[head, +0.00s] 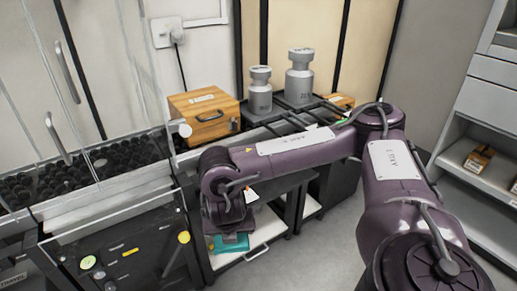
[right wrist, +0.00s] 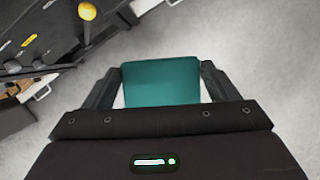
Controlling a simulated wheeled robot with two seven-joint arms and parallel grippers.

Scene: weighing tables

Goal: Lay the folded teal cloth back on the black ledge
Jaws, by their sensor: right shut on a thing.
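The folded teal cloth (right wrist: 160,84) lies between the two black fingers of my right gripper (right wrist: 160,68) in the right wrist view. The gripper is shut on it, with one finger at each side edge. In the head view the cloth (head: 231,243) shows as a small teal patch below my right wrist, in front of the low bench and above the floor. My arm hides much of the gripper there. A black unit (head: 135,252) with yellow knobs stands left of the cloth; I cannot tell which part is the ledge. My left gripper is not in view.
A clear-walled case (head: 100,120) over dark round pieces stands at left. A wooden box (head: 204,115) and two grey weights (head: 260,92) (head: 299,78) sit on the bench behind my arm. Shelves (head: 478,140) stand at right. Grey floor (head: 335,235) is open in front.

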